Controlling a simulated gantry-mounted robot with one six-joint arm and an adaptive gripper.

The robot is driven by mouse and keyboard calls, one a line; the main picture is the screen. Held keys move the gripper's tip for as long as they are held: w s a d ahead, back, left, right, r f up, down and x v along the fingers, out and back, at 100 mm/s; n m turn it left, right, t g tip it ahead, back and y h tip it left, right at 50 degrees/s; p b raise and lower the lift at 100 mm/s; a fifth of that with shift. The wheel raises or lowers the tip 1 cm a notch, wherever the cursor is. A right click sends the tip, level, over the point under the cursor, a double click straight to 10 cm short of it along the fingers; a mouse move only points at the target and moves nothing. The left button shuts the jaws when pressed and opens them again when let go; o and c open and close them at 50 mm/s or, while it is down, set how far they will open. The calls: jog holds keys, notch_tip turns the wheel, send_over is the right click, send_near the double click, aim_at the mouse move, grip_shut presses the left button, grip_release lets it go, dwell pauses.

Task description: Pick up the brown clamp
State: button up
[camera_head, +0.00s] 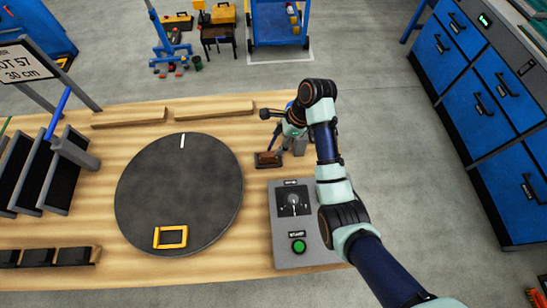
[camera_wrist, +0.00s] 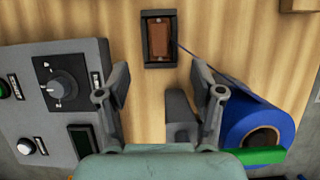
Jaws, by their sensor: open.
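A small brown block in a dark rectangular holder is the only brown piece near my gripper, and I take it as the brown clamp (camera_wrist: 159,39). Its clamp shape cannot be made out. In the head view the brown clamp (camera_head: 268,156) lies at the right of the wooden table, beyond the control box. My gripper (camera_wrist: 160,76) is open in the wrist view, with its two fingers wide apart and nothing held. The clamp is ahead of the fingertips, about midway between them, and apart from both. In the head view my arm partly hides the gripper.
A grey control box (camera_wrist: 42,95) with a knob stands left of my gripper. A blue roll (camera_wrist: 232,122) and a grey block (camera_wrist: 181,122) are close by the right finger. A dark round turntable (camera_head: 178,205) with a yellow frame (camera_head: 170,237) lies left.

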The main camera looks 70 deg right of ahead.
aim_at(270, 154)
jog(key=b+x, duration=0.1)
jog(key=x, duration=0.4)
jog(key=shift+a+f, duration=0.1)
jog(key=shift+f, duration=0.25)
jog(key=b+x, duration=0.2)
jog(key=x, duration=0.3)
jog(key=shift+s+f, duration=0.1)
jog(key=shift+f, duration=0.1)
jog(key=shift+r, duration=0.1)
grip_shut()
